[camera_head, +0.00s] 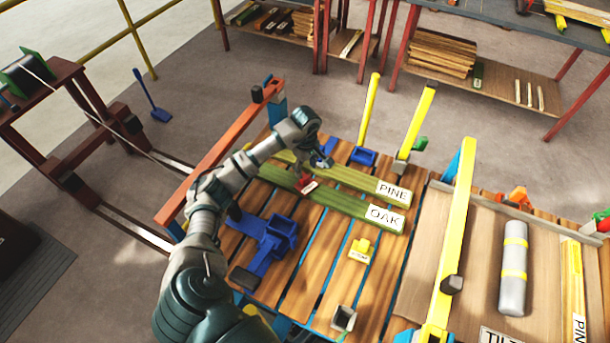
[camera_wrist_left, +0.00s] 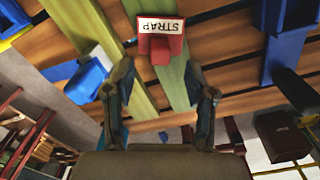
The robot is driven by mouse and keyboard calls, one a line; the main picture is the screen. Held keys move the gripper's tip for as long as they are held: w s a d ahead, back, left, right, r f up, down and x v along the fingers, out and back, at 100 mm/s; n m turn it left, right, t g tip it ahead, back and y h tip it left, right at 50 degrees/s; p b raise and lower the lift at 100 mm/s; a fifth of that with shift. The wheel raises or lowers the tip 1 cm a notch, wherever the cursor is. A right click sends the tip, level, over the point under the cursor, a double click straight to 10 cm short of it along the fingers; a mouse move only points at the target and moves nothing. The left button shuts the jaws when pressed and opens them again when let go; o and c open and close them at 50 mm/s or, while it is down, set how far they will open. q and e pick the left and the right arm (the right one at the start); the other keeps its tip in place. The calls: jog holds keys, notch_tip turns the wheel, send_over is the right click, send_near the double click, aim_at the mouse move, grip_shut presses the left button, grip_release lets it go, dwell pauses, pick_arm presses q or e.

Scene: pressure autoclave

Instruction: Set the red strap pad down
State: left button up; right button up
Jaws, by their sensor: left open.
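The red strap pad (camera_head: 306,185) rests on the green board marked OAK (camera_head: 340,204), left of its label. In the left wrist view the pad (camera_wrist_left: 160,51) shows its white STRAP label upside down, just beyond and between the fingertips. My left gripper (camera_head: 322,160) is above the boards near the pad. In the wrist view my left gripper (camera_wrist_left: 164,80) is open, its fingers spread and empty. The pad looks apart from both fingers. The green board marked PINE (camera_head: 350,177) lies beside the OAK board. My right gripper is not in view.
The boards lie on a wooden slatted deck (camera_head: 302,245). A blue bracket (camera_head: 270,240) and a small yellow block (camera_head: 359,250) sit in front. An orange rail (camera_head: 225,150) edges the left side. Yellow posts (camera_head: 418,118) rise behind; a grey cylinder (camera_head: 513,268) lies at right.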

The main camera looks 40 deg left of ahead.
aim_at(306, 178)
pick_arm(q)
notch_tip(306, 178, up, 6)
jog(key=shift+f+p, duration=0.2)
jog(key=shift+p, duration=0.1)
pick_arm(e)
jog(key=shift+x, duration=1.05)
